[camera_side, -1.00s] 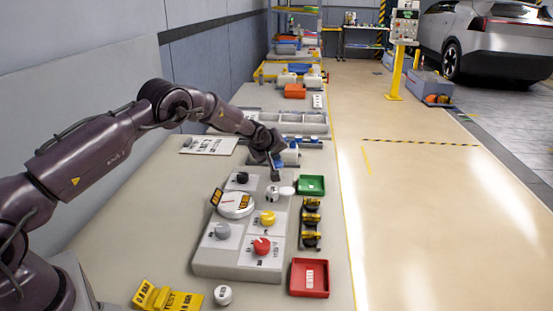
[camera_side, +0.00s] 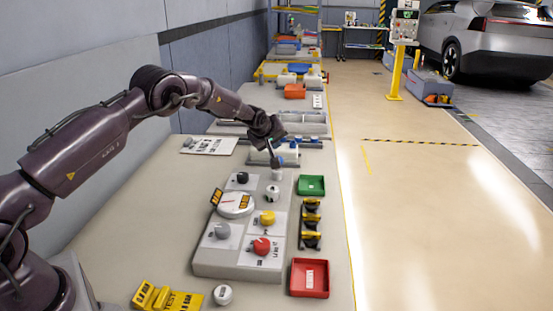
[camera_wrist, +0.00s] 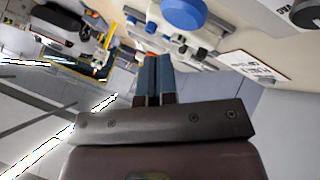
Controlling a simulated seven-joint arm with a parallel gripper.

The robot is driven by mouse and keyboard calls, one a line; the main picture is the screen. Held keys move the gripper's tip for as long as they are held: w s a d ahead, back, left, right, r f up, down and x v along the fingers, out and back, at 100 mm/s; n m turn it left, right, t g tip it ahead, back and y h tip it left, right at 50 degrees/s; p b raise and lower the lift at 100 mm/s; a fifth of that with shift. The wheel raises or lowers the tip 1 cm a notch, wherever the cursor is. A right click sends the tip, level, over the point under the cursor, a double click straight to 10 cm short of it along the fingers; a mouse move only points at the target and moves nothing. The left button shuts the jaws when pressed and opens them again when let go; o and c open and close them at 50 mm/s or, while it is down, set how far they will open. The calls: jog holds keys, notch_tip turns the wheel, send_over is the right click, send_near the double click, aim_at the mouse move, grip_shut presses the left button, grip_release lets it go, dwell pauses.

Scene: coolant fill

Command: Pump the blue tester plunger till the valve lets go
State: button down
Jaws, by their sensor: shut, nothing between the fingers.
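A large round blue cap (camera_wrist: 183,12), which looks like the tester plunger's top, shows at the upper edge of the wrist view, off to the side of my fingertips. In the side view, small blue parts (camera_side: 293,145) show just right of my gripper (camera_side: 272,157); I cannot tell which is the plunger. My gripper is shut and empty, with its two blue-grey fingers (camera_wrist: 152,62) together. It hangs beyond the far end of the grey panel. A small pale upright piece (camera_side: 277,173) stands below the fingertips. I cannot make out the valve's state.
The grey panel (camera_side: 235,262) carries a round gauge (camera_side: 236,204), a yellow knob (camera_side: 267,218) and a red knob (camera_side: 261,245). A green tray (camera_side: 311,185) and a red tray (camera_side: 310,278) lie along the right edge. The bench left of the panel is mostly clear.

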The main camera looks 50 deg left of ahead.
jog(key=shift+r, duration=1.8)
jog(key=s+d+f+m+g+h, duration=0.1)
jog(key=s+d+f+m+g, duration=0.25)
jog(key=s, duration=0.35)
jog(key=s+d+r+m+h, duration=0.1)
jog(key=s+d+r+m, duration=0.2)
jog(key=s, duration=0.9)
jog(key=s+d+r+m+h, duration=0.1)
jog(key=s+d+r+m, duration=0.3)
jog(key=s+d+r, duration=0.5)
jog(key=s+d+r+m+h, duration=0.1)
jog(key=s+d+r+m, duration=0.3)
jog(key=s, duration=1.1)
notch_tip(320, 180, up, 4)
jog(key=d+t, duration=0.1)
jog(key=d, duration=0.1)
jog(key=shift+s+d, duration=0.3)
jog(key=shift+d, duration=0.1)
